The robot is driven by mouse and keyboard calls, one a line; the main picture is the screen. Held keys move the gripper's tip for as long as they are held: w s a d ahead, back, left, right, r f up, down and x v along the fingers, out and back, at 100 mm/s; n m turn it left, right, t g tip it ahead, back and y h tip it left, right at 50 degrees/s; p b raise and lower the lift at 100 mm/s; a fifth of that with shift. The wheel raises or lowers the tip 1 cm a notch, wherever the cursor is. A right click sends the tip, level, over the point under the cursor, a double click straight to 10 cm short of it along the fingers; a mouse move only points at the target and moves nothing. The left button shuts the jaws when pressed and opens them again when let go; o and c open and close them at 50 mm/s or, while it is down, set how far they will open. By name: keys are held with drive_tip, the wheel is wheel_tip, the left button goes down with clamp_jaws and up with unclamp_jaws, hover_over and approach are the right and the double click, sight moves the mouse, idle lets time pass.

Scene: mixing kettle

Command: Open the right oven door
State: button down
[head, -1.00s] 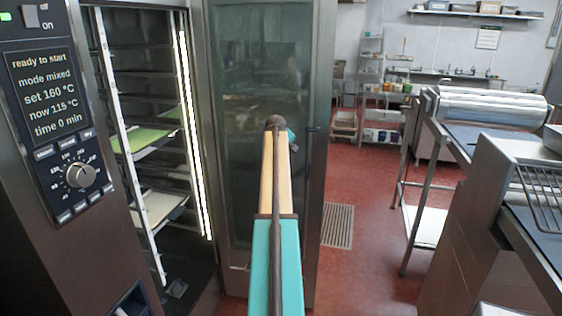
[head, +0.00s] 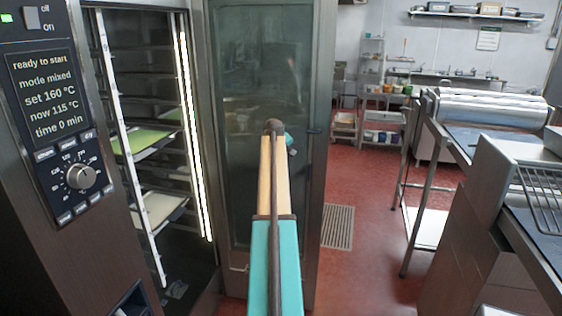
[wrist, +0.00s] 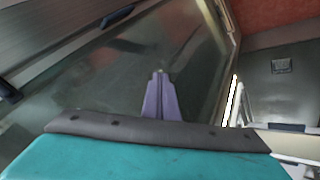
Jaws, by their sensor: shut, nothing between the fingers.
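The right oven door (head: 322,60) stands swung out from the oven in the head view, with its large glass pane facing me. The lit oven chamber (head: 160,90) shows open to its left. A small dark fitting sits near the door's right edge; I cannot tell if it is the handle. In the wrist view my gripper (wrist: 160,74) has its purple fingers closed together, with nothing between them, in front of the glass pane (wrist: 100,70). I cannot tell whether the fingertips touch the glass. In the head view my arm hides most of the gripper.
Trays (head: 145,140) sit on the rack inside the chamber. The control panel (head: 50,110) stands at the left. Red floor with a drain grate (head: 338,226) is clear right of the door. Steel worktables (head: 480,125) stand further right, shelves at the back.

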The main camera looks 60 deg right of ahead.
drive_tip(key=s+a+r+b, duration=0.3)
drive_tip(key=s+a+r, duration=0.1)
drive_tip(key=r, duration=0.4)
drive_tip(key=shift+s+a, duration=0.35)
drive_tip(key=shift+s, duration=0.5)
